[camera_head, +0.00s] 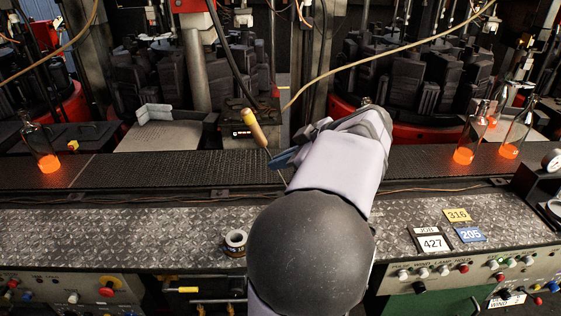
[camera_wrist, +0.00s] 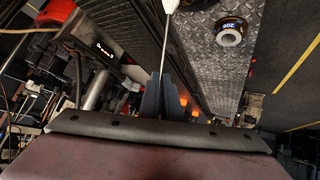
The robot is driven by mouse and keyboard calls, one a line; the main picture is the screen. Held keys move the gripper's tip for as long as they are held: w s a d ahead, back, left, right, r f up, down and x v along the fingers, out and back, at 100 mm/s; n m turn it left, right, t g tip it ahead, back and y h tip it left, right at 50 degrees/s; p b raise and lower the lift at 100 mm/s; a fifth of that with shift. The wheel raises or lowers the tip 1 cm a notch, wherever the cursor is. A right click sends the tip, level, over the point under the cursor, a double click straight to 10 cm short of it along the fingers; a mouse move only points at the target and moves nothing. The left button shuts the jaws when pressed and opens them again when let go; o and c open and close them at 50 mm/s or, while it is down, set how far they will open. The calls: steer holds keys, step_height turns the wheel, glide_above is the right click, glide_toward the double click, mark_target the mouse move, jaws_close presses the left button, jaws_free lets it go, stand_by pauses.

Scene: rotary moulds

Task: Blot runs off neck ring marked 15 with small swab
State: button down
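My gripper (camera_head: 284,158) is over the dark conveyor, its blue-grey fingers closed on the thin rod of a swab (camera_head: 257,129). The swab's thick amber-and-tan end points up and to the left, away from the fingers. In the wrist view the fingers (camera_wrist: 162,92) stand close together around the rod, and the swab's pale end (camera_wrist: 167,5) is cut off by the top edge. I cannot make out a neck ring marked 15 in either view.
Glowing bottles stand on the conveyor (camera_head: 218,169) at left (camera_head: 41,147) and right (camera_head: 470,138). Tags, including 427 (camera_head: 431,241), lie at right. Dark mould machinery fills the back.

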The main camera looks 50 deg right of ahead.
steer(key=shift+a+f+b, duration=0.1)
steer(key=shift+a+b, duration=0.65)
steer(key=shift+a, duration=0.2)
steer(key=shift+d, duration=0.15)
steer(key=shift+d, duration=0.85)
steer(key=shift+a, duration=0.1)
steer(key=shift+a+b, duration=0.75)
steer(key=shift+a, duration=0.1)
steer(key=shift+d, duration=0.15)
